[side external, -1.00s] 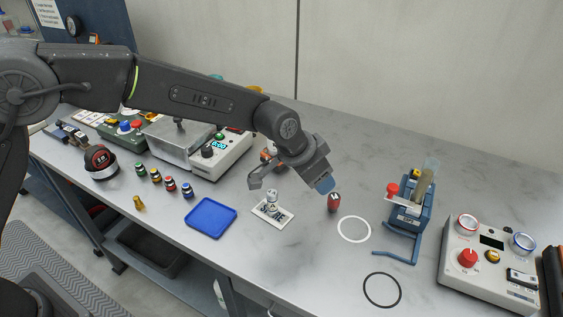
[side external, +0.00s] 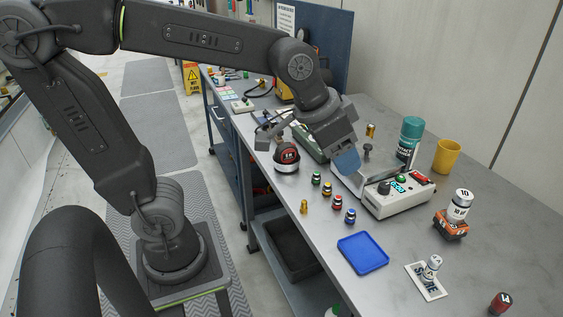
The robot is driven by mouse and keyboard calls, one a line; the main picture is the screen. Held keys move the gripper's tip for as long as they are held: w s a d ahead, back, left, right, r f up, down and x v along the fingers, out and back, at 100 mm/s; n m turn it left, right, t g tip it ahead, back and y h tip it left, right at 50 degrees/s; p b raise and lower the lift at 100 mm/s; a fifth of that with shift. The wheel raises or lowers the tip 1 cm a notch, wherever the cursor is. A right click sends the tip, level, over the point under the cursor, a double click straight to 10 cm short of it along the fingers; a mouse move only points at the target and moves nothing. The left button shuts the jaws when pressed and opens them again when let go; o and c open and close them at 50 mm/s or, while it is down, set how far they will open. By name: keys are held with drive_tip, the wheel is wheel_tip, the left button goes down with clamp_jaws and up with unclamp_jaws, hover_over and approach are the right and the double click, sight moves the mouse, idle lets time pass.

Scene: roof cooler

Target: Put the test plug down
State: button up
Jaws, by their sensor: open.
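My gripper (side external: 347,162), with blue fingertips, hangs above the bench near the grey-topped box with a display (side external: 398,192). It is open, and I see nothing held in it. I cannot tell for sure which piece is the test plug. A small brass piece (side external: 304,206) stands upright on the bench near its front edge. Beside it is a slanting row of small banded pieces: green (side external: 316,179), yellow (side external: 327,189), red (side external: 337,202) and blue (side external: 350,216). All stand apart from my gripper. The fingers hide part of the box.
A blue tray (side external: 362,254) lies empty. A white card (side external: 426,281) bears a small white piece. A white-and-black weight (side external: 459,205) stands on an orange block. A teal can (side external: 410,136) and yellow cup (side external: 446,156) stand at the back. A round dark-and-red gauge (side external: 287,157) sits leftward.

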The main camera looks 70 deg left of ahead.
drive_tip(key=s+a+f+n+y, duration=0.1)
drive_tip(key=s+a, duration=0.3)
drive_tip(key=s, duration=0.5)
drive_tip(key=shift+s+a+f+n, duration=0.2)
drive_tip(key=shift+s+f+n, duration=0.25)
drive_tip(key=shift+f, duration=0.35)
